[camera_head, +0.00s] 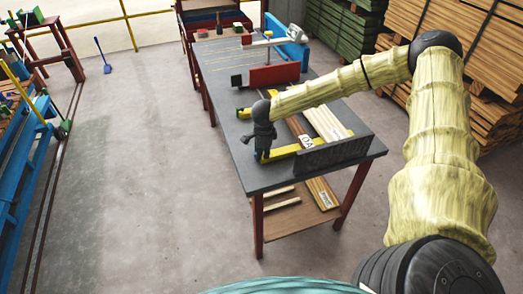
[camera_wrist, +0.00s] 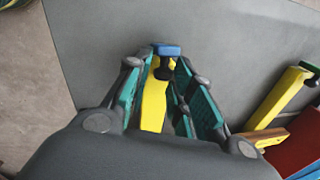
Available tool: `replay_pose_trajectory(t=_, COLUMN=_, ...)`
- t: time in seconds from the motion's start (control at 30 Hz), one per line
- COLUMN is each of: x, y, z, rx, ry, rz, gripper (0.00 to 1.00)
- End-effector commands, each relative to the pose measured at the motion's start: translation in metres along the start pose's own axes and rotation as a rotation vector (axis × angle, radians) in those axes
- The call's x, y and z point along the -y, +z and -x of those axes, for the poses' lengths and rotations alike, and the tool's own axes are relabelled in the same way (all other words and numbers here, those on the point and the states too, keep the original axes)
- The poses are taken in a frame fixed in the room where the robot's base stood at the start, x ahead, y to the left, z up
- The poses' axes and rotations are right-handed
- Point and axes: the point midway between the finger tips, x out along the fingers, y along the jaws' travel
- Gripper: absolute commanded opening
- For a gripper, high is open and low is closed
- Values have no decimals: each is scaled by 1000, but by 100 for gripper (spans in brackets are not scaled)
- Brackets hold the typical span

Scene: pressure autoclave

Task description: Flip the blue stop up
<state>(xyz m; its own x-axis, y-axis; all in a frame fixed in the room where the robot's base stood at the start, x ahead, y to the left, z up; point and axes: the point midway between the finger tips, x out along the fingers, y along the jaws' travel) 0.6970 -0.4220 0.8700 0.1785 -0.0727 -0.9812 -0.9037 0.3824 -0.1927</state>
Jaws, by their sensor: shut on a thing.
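The blue stop (camera_wrist: 167,50) shows in the wrist view as a small blue block on a dark stem, at the far end of a yellow bar (camera_wrist: 153,103). My gripper (camera_wrist: 166,72) has its green-padded fingers on either side of the stop and the bar's end, and is closed on the stop. The exact contact is partly hidden by the fingers. In the head view my gripper (camera_head: 259,150) is low over the left edge of the table, at the left end of the near yellow bar (camera_head: 284,153).
The grey table (camera_head: 222,98) also carries a dark grey board (camera_head: 335,153), pale planks (camera_head: 327,124), a red block (camera_head: 275,76) and a second yellow bar (camera_head: 243,113). Lumber stacks (camera_head: 435,40) stand behind it to the right. The floor (camera_head: 145,140) to its left is clear.

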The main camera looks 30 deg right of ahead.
Motion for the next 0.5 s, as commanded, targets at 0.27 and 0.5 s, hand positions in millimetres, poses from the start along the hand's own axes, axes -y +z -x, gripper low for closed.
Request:
replay_pose_trajectory(t=0.27, x=7, y=-6, z=2, rx=79, ry=4, rz=-22, gripper=0)
replay_pose_trajectory(t=0.5, x=8, y=-6, z=1, rx=92, ry=2, rz=-23, gripper=0)
